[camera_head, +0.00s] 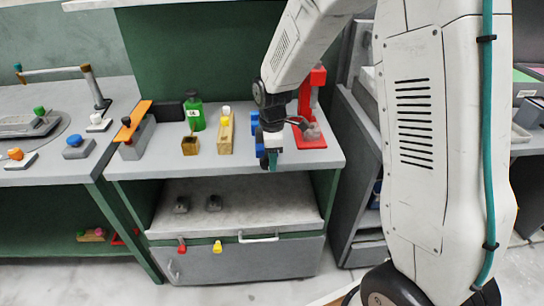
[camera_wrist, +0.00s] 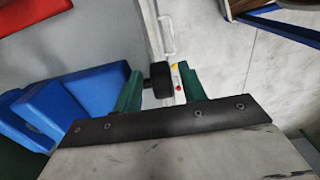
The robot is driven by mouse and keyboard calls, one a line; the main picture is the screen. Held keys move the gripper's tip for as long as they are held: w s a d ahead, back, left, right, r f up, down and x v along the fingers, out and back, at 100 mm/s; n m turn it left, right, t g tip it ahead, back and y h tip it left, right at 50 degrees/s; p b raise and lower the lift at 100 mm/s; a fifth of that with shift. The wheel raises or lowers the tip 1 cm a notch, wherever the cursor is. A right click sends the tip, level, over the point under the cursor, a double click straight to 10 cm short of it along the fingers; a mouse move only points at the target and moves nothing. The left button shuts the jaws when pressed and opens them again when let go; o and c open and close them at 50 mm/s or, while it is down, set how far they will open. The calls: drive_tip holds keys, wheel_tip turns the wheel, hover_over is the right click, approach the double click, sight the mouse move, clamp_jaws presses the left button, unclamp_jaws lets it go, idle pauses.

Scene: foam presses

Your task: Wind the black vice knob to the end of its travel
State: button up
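The vice is blue and stands near the front right of the grey worktop, partly behind my gripper in the head view (camera_head: 256,143). It fills the left side of the wrist view (camera_wrist: 72,108). Its black knob (camera_wrist: 160,78) shows in the wrist view beyond the vice's front. My gripper (camera_wrist: 160,88) has its two green fingers apart, one on each side of the knob, with narrow gaps visible. In the head view my gripper (camera_head: 271,160) points down at the worktop's front edge. The knob is hard to make out there.
A red press (camera_head: 313,110) stands just right of my gripper. A green bottle (camera_head: 194,114), a wooden block with a yellow top (camera_head: 225,134) and an orange-topped lever (camera_head: 135,121) stand to the left. Below is a grey cabinet (camera_head: 245,262) with a handle and red and yellow knobs.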

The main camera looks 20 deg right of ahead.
sight(262, 158)
clamp_jaws()
drive_tip(key=shift+a, duration=0.1)
drive_tip(key=h, duration=0.2)
drive_tip(key=g+h, duration=0.1)
drive_tip(key=shift+w+a+r+h, duration=0.1)
drive_tip(key=shift+w+a+h, duration=0.2)
drive_tip(key=shift+a, duration=0.1)
drive_tip(key=shift+a+g+h, duration=0.3)
drive_tip(key=shift+g+h, duration=0.2)
drive_tip(key=shift+h, duration=0.7)
drive_tip(key=h, duration=0.2)
drive_tip(key=g+h, duration=0.1)
drive_tip(key=shift+w+a+h, duration=0.15)
drive_tip(key=shift+a+h, duration=0.2)
drive_tip(key=shift+h, duration=0.05)
drive_tip(key=shift+a+f+g+h, duration=0.2)
drive_tip(key=shift+g+h, duration=0.1)
drive_tip(key=shift+h, duration=0.55)
drive_tip(key=shift+a+f+g+h, duration=0.15)
drive_tip(key=shift+g+h, duration=0.15)
drive_tip(key=shift+h, duration=0.55)
